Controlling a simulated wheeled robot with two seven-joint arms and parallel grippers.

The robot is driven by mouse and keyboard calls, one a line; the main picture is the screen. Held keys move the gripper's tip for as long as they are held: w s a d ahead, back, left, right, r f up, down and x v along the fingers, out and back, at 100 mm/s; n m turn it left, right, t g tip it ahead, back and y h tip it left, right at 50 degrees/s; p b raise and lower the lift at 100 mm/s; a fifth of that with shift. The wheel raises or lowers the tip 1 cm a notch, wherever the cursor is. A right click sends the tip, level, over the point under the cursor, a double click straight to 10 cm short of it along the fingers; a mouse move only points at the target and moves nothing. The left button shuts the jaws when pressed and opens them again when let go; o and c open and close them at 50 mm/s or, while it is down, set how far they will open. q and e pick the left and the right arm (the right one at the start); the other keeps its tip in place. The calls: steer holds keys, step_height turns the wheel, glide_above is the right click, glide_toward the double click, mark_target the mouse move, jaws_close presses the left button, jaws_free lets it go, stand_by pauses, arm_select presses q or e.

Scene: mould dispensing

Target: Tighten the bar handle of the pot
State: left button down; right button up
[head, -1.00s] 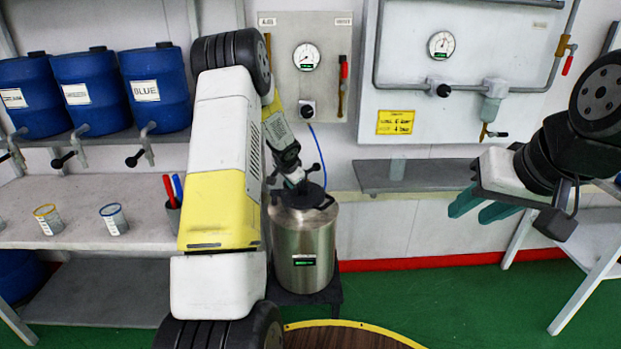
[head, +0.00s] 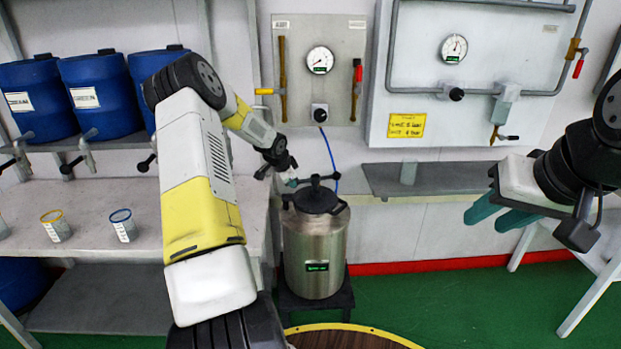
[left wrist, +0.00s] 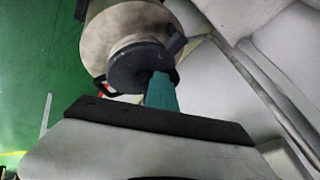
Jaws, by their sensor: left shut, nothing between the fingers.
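The steel pot (head: 314,262) stands upright on a low dark stand, with a black lid (head: 316,200). The black bar handle (head: 322,180) lies across the top of the lid. My left gripper (head: 292,182) is shut and empty, its teal tips at the left end of the bar; I cannot tell if they touch it. In the left wrist view the teal fingers (left wrist: 161,92) overlap the lid (left wrist: 138,66) and hide part of its top; the pot body (left wrist: 122,24) is behind. My right gripper (head: 488,217) is open and empty, well right of the pot.
Blue drums (head: 95,95) stand on a shelf at the left, above a bench with small cups (head: 122,225). A gauge panel (head: 320,95) is on the wall behind the pot. A grey wall shelf (head: 425,180) is to its right. Green floor (head: 450,300) is clear at front right.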

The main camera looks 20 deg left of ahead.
arm_select(q)
steer(key=shift+w+a, duration=1)
steer(key=shift+a, duration=0.25)
steer(key=shift+r, duration=0.1)
